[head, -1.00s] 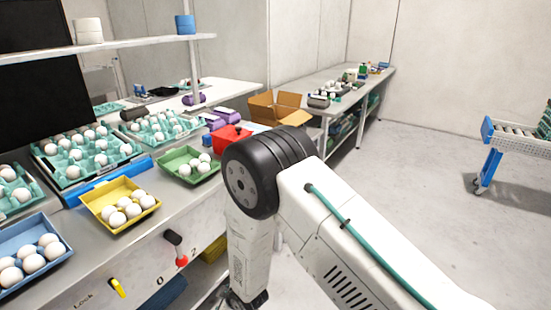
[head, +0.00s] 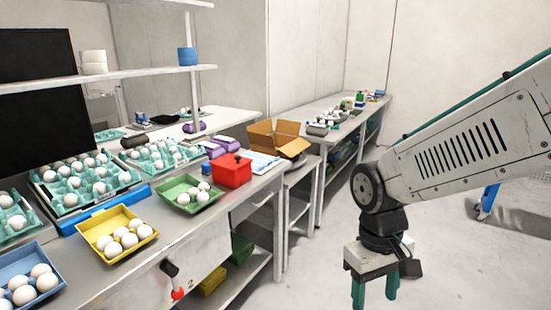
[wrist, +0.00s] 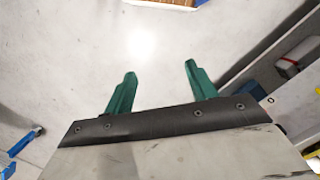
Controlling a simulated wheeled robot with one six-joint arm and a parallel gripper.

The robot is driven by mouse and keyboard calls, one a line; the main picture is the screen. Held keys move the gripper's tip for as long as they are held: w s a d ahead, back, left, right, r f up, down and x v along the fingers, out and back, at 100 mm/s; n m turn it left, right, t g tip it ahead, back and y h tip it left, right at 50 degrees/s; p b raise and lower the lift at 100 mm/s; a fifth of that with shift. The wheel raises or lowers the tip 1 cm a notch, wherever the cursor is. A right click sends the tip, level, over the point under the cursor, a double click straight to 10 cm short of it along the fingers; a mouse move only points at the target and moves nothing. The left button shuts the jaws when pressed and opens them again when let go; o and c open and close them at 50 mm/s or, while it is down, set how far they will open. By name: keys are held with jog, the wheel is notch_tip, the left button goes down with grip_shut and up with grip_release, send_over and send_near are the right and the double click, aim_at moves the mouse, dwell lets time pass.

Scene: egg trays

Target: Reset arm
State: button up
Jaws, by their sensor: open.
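My gripper (head: 375,290) hangs at the end of my arm in the head view, to the right of the workbench and over the floor. Its two green fingers point down and stand apart.
The workbench (head: 150,268) at left holds a yellow tray (head: 88,232), a green tray (head: 178,205) and a blue tray (head: 58,302) with eggs, teal egg trays and a red box (head: 232,172). A cardboard box (head: 262,138) stands farther back. The floor (head: 320,230) around my gripper is clear.

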jog(key=s+d+r+m+t, duration=0.3)
jog(key=s+d+r, duration=0.5)
jog(key=s+r, duration=0.2)
jog(key=shift+d+m+y, duration=0.3)
jog(key=shift+d+m, duration=0.1)
jog(key=shift+s+r, duration=0.1)
dwell(0.7)
